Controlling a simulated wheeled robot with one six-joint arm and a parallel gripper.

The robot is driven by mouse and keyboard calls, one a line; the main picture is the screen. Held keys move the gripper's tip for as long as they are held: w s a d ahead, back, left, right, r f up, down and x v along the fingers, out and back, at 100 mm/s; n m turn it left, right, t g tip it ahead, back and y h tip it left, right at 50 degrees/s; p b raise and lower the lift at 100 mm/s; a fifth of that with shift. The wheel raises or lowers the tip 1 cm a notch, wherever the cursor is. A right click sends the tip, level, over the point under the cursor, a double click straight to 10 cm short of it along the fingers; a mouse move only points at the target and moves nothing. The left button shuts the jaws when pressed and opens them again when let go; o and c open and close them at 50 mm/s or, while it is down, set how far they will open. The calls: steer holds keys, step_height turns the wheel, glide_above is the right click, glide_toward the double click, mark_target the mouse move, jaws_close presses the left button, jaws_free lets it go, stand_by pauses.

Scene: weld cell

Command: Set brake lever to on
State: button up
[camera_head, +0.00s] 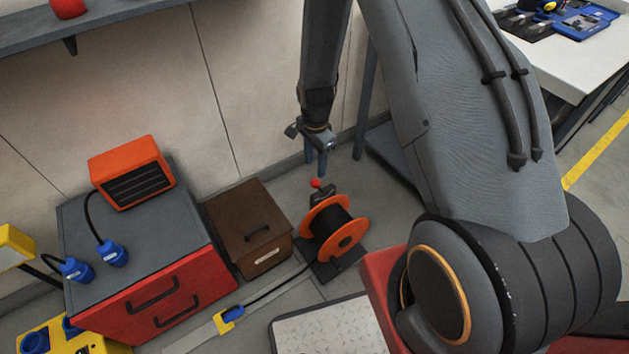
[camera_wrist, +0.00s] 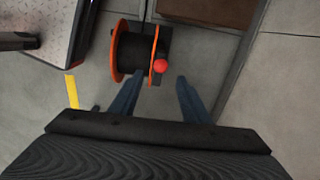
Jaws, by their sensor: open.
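The brake lever shows as a red ball knob (camera_head: 316,183) at the top of the cable reel (camera_head: 334,230), which has orange flanges and a black drum. The reel stands on a dark base on the floor. In the wrist view the red knob (camera_wrist: 160,66) lies beside the right orange flange of the reel (camera_wrist: 137,50). My gripper (camera_head: 316,165) hangs above and behind the reel, pointing down. In the wrist view its two blue-grey fingers (camera_wrist: 156,92) are apart with nothing between them, and the knob shows beyond their tips. The lever's shaft and any on/off marking cannot be made out.
A brown drawer box (camera_head: 249,230) stands left of the reel, beside a red and grey cabinet (camera_head: 150,295) carrying an orange heater (camera_head: 132,172). A black cable runs to a yellow-blue connector (camera_head: 229,318). A metal-topped platform (camera_head: 335,330) is in front. A white workbench (camera_head: 560,50) stands at right.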

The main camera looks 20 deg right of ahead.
mark_target(315, 181)
step_height(315, 181, down, 8)
steer(key=shift+f, duration=0.1)
stand_by(0.4)
steer(key=shift+c, duration=0.5)
jaws_close()
